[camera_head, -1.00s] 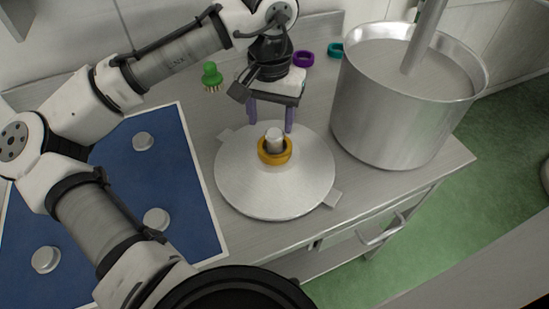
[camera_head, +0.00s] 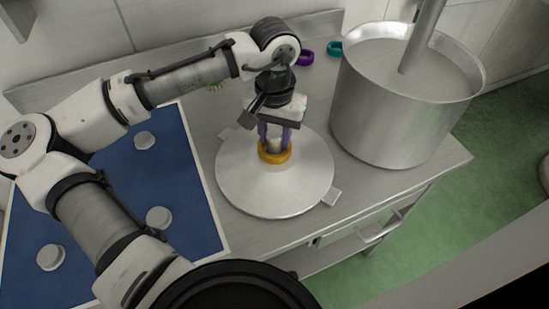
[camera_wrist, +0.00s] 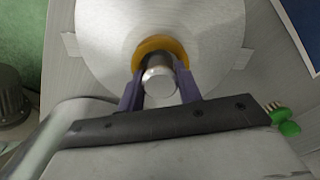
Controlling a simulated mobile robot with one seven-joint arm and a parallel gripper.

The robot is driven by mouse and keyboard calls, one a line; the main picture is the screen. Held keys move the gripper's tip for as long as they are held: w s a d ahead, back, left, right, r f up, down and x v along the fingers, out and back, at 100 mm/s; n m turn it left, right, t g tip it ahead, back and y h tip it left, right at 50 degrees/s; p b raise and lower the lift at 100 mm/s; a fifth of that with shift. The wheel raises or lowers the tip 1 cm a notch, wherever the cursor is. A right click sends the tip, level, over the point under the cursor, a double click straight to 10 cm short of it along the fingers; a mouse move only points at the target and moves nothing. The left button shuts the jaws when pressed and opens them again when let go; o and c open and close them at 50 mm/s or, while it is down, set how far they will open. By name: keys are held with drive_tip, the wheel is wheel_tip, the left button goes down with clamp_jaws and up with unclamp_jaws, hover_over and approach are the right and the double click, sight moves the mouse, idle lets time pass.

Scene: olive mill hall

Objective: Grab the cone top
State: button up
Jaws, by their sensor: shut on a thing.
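The metal cone top (camera_head: 247,184) is a wide, shallow silver disc with side tabs, lying on the counter. An orange ring (camera_head: 266,157) sits around the base of its central knob. In the wrist view the cone top (camera_wrist: 105,38), the orange ring (camera_wrist: 160,44) and the pale round knob (camera_wrist: 160,82) show. My gripper (camera_head: 274,141) is over the middle of the cone top, with its purple fingers on either side of the knob. It is shut on the knob; the fingers (camera_wrist: 160,93) partly hide its sides.
A large steel pot (camera_head: 385,120) with a shaft in it stands close on the right. A blue mat (camera_head: 100,195) with several silver discs lies on the left. Purple (camera_head: 305,57) and teal (camera_head: 335,48) rings lie behind. A green-handled brush (camera_wrist: 284,122) is near my gripper.

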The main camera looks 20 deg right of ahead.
clamp_jaws()
drive_tip(key=shift+r, duration=0.1)
idle(1.0)
